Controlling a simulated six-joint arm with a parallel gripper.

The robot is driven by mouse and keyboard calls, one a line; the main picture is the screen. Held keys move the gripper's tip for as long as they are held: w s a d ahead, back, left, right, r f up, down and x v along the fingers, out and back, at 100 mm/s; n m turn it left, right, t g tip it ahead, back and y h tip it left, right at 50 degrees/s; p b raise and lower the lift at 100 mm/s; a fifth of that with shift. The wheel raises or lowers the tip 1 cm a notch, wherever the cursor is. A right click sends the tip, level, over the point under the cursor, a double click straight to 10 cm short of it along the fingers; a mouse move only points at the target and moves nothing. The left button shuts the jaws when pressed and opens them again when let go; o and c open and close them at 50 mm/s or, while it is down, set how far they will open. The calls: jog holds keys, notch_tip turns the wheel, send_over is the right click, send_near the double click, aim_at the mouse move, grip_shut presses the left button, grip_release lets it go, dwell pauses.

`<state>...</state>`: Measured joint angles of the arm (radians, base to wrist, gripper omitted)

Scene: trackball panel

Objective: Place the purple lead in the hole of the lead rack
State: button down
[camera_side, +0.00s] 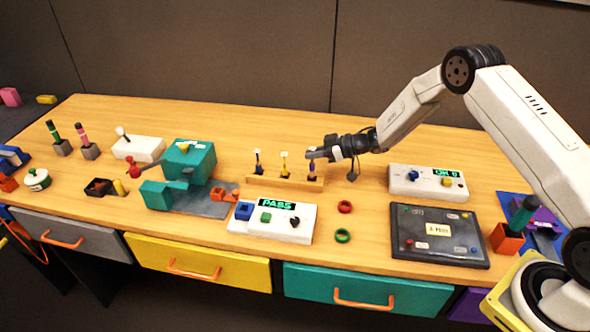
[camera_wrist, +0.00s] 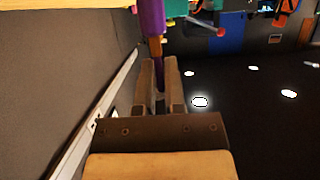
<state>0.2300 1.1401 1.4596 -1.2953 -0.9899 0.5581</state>
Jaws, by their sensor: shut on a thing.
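The lead rack (camera_side: 271,180) is a low wooden bar near the middle of the table. Two leads with pale tops, one dark blue (camera_side: 258,163) and one yellow (camera_side: 285,165), stand upright in it. My gripper (camera_side: 312,154) is over the rack's right end, shut on the purple lead (camera_side: 311,170), which is roughly upright there. Whether its lower end is inside the hole or just above it is too small to tell. In the wrist view, my fingers (camera_wrist: 159,68) close around the lead's narrow part, with its thick purple part (camera_wrist: 151,16) beyond them.
A white panel with a PASS display (camera_side: 272,222) stands in front of the rack. A teal machine (camera_side: 188,160) is to the left. A white box with a green display (camera_side: 428,182) and a dark panel (camera_side: 438,235) are to the right. Red (camera_side: 345,207) and green (camera_side: 342,236) rings lie between.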

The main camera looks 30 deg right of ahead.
jog(key=shift+f, duration=1.3)
jog(key=c, duration=0.7)
grip_release()
jog(key=shift+f, duration=0.15)
jog(key=shift+r, duration=0.2)
jog(key=v, duration=1.2)
